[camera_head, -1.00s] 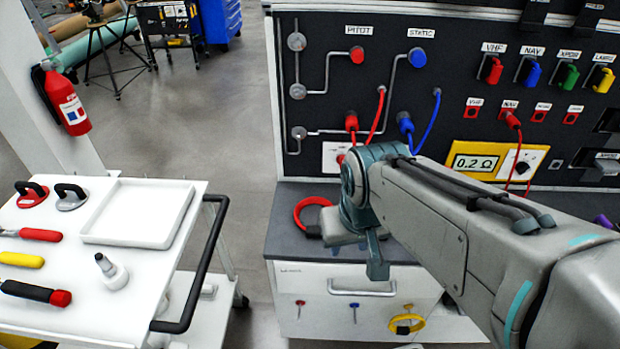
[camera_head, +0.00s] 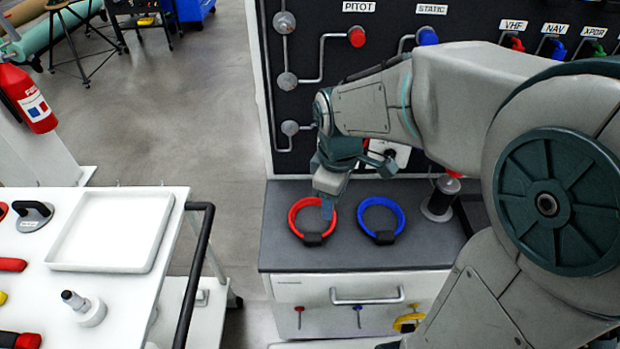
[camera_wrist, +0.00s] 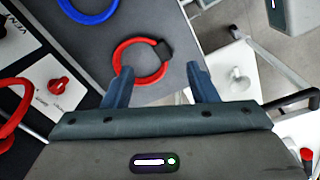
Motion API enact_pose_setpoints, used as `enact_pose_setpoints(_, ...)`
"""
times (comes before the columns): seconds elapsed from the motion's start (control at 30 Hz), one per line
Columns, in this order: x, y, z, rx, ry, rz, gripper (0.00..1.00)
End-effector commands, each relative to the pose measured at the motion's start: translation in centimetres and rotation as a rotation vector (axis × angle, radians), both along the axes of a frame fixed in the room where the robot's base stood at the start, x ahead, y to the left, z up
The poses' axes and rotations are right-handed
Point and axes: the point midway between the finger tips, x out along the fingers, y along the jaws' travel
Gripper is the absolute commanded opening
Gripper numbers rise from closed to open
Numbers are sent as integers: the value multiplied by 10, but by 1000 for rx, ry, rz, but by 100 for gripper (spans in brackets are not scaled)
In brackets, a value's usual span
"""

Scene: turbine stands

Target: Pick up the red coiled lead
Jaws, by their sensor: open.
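The red coiled lead (camera_head: 298,217) is a ring with a black block on its near side, lying flat on the grey bench top. My gripper (camera_head: 328,205) is above its right part in the head view, fingers pointing down. In the wrist view the red coiled lead (camera_wrist: 121,55) lies ahead of the fingertips, mostly left of centre between them. The two fingers of my gripper (camera_wrist: 158,75) stand wide apart with nothing between their pads. I cannot tell the exact height of the fingertips over the ring.
A blue coiled lead (camera_head: 400,222) lies close to the right of the red one. The test panel (camera_head: 345,75) rises behind the bench. A white cart with a tray (camera_head: 112,231) stands at left, across a floor gap.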

Motion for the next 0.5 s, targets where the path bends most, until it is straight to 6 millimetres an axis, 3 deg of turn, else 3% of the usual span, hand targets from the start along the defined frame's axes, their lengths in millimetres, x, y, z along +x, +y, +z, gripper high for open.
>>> enact_pose_setpoints(0.03,7,10,-11,-3,24,99,53)
enact_pose_setpoints(0.2,22,34,-29,-1,67,350,53)
enact_pose_setpoints(0.37,26,42,-41,1,81,440,53)
enact_pose_setpoints(0.5,25,42,-65,1,86,447,53)
